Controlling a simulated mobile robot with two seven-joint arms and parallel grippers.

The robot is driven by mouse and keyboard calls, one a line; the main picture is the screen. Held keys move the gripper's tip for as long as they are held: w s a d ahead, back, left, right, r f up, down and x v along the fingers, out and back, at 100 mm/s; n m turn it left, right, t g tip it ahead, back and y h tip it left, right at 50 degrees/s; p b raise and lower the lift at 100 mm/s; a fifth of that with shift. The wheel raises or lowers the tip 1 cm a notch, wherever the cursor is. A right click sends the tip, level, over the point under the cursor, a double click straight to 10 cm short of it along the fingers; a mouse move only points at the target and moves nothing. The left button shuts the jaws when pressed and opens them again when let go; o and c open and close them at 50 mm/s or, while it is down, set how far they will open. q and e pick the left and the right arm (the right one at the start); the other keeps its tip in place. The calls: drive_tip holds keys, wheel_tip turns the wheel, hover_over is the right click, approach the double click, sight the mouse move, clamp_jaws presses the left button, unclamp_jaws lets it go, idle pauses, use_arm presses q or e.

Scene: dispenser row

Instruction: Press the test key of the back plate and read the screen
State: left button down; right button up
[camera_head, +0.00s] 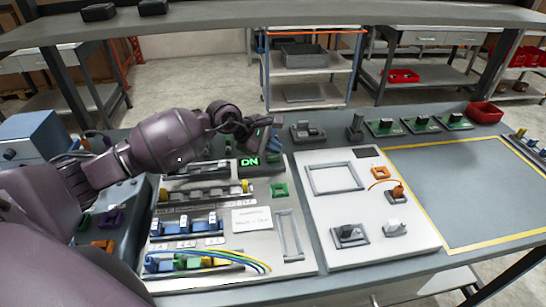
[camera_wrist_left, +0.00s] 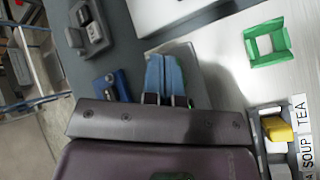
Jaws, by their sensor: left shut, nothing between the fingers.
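The back plate (camera_head: 300,262) is a pale panel on the bench, carrying rows of blue, yellow and white parts. A small dark screen (camera_head: 250,162) at its back edge shows green letters that look like "DN". My left gripper (camera_head: 264,134) is just behind the screen. In the left wrist view its blue fingers (camera_wrist_left: 165,75) are together and empty, over or against a grey block. I cannot tell whether they touch it. I cannot make out the test key; the gripper may cover it. A green square frame (camera_head: 279,190) lies on the plate, also in the wrist view (camera_wrist_left: 268,42).
A second white panel (camera_head: 345,222) with an orange cable lies to the right, then a yellow-edged mat (camera_head: 455,190). Small green boards (camera_head: 420,124) and a red bin (camera_head: 484,112) stand along the back. A shelf (camera_head: 270,24) crosses above the bench.

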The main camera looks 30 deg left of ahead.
drive_tip(key=shift+w, duration=0.1)
use_arm(q)
drive_tip(key=shift+f, duration=0.15)
use_arm(e)
drive_tip(key=shift+w+a+r, duration=0.1)
drive_tip(key=shift+w+r, duration=0.15)
drive_tip(key=shift+w, duration=0.2)
use_arm(q)
drive_tip(key=shift+f+b, duration=0.35)
drive_tip(key=shift+b, duration=0.05)
use_arm(e)
drive_tip(key=shift+s+f, duration=0.65)
drive_tip(key=shift+f, duration=0.15)
